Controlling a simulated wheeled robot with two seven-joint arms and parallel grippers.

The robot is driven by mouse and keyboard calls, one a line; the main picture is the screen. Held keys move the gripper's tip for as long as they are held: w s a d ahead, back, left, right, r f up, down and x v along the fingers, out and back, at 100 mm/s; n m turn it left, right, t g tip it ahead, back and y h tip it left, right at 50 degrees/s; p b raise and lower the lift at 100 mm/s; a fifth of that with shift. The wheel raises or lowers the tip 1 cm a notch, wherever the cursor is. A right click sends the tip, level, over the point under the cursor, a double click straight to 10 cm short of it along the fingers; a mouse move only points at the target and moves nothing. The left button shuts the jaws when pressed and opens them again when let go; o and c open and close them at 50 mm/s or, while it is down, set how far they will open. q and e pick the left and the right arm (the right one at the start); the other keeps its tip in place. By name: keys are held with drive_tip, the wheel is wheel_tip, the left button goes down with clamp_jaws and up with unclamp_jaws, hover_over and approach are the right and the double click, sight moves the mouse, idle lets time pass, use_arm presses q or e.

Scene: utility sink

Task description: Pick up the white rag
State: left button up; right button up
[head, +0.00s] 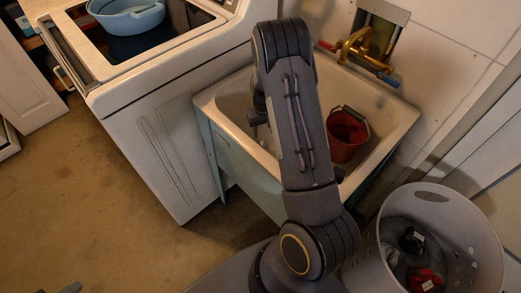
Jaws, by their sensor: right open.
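I cannot make out a white rag in the head view. My right arm crosses the middle of the picture and hides part of the sink (392,118). My right gripper (262,130) is small and partly hidden behind my arm, over the left part of the sink. It is open, and I see nothing held in it. My left gripper is not clearly in view; only a small grey part shows at the bottom left edge.
A red bucket (346,136) stands in the sink, below a brass faucet (358,50). A white washer (165,118) stands to the left, with a blue basin (130,14) at its top opening. A grey laundry basket (462,232) with dark and red cloth stands at lower right. Brown floor is clear at left.

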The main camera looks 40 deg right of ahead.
sight(262, 141)
drive_tip(key=f, duration=0.6)
drive_tip(key=shift+w+a+f, duration=0.15)
drive_tip(key=shift+w+f, duration=0.15)
drive_tip(key=shift+f, duration=0.05)
